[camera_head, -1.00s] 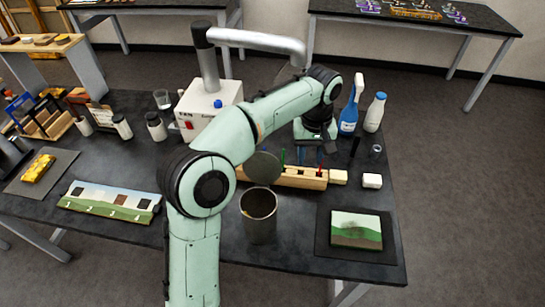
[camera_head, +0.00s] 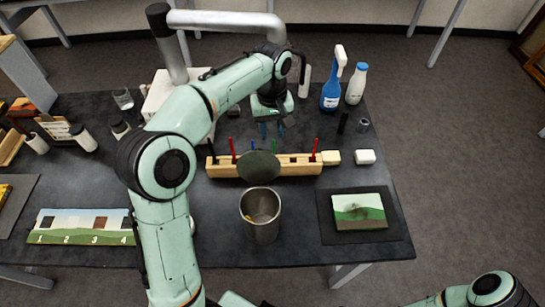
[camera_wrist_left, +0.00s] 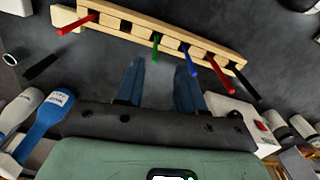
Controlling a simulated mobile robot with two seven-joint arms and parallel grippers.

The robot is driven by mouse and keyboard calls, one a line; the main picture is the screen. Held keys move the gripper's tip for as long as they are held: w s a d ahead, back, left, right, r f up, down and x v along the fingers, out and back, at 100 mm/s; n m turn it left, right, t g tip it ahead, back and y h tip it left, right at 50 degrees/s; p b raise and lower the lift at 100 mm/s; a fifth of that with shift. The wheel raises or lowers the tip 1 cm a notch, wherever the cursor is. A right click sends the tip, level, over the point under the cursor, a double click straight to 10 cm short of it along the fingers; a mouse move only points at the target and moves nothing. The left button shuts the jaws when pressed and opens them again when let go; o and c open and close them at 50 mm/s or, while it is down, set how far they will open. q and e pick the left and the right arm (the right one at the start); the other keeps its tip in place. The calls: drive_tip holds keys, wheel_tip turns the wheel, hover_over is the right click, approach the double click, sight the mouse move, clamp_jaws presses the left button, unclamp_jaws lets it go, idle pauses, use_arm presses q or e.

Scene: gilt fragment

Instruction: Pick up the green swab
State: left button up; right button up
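The green swab (camera_head: 275,146) stands in the wooden rack (camera_head: 222,170), with its lower part hidden behind a dark round disc. It also shows in the left wrist view (camera_wrist_left: 155,46), its tip pointing toward the gap between my fingers. My left gripper (camera_head: 272,131) is behind the rack on its far side, pointing down. In the left wrist view its two blue fingers (camera_wrist_left: 160,66) are apart with nothing between them. The green swab is just beyond the fingertips, and I see no contact. My right gripper is out of view.
In the rack, a blue swab (camera_wrist_left: 190,58) is close beside the green one; red swabs (camera_wrist_left: 222,76) and a black one (camera_wrist_left: 247,86) stand farther off. A metal cup (camera_head: 262,215) is in front. A blue spray bottle (camera_head: 331,93) and white bottle (camera_head: 357,84) stand behind right.

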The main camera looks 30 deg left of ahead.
use_arm(q)
hover_over(274, 150)
wheel_tip(274, 150, down, 4)
drive_tip(key=f, duration=0.6)
drive_tip(key=shift+w+a+b, duration=0.1)
drive_tip(key=shift+w+b, duration=0.1)
drive_tip(key=shift+b, duration=0.2)
drive_tip(key=shift+r, duration=0.1)
clamp_jaws()
